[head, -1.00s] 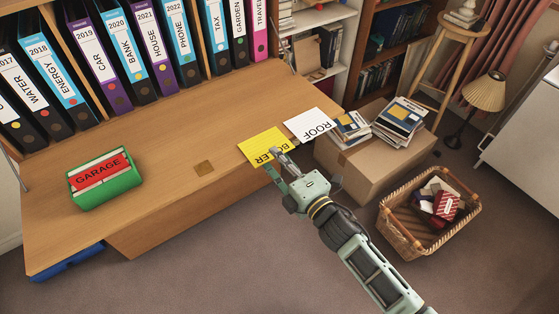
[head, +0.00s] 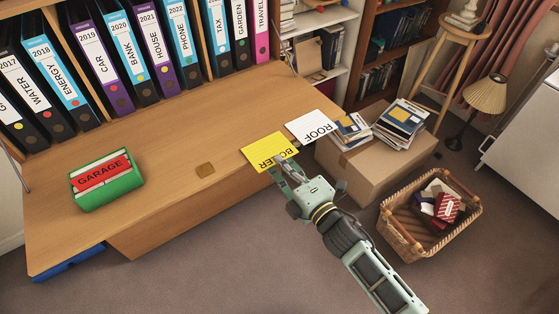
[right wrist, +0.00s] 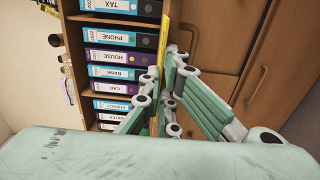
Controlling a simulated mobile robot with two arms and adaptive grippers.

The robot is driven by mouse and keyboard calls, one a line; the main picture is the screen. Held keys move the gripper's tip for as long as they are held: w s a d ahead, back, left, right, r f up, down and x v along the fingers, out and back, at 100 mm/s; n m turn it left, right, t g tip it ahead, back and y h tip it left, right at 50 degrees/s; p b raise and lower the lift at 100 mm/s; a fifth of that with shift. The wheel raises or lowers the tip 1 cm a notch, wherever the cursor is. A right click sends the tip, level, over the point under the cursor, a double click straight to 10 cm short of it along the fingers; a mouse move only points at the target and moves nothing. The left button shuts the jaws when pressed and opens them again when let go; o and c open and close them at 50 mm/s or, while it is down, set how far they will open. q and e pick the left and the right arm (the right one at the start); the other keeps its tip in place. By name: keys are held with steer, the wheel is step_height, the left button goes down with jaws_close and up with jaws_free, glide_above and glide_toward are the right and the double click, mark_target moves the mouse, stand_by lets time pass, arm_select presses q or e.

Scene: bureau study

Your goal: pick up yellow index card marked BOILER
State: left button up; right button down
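The yellow index card marked BOILER (head: 264,151) is at the desk's front edge in the head view, its near side reaching past the edge. My right gripper (head: 283,166) is at that near side, shut on the card, and hides part of it. In the right wrist view the card (right wrist: 163,40) shows as a thin yellow strip, edge-on between the fingertips of my right gripper (right wrist: 161,75). My left gripper is not in view.
A white ROOF card (head: 312,127) lies just right of the yellow card. A cardboard box (head: 370,165) and a wicker basket (head: 400,235) stand at right.

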steer(key=shift+p+v, duration=0.55)
steer(key=shift+v, duration=1.9)
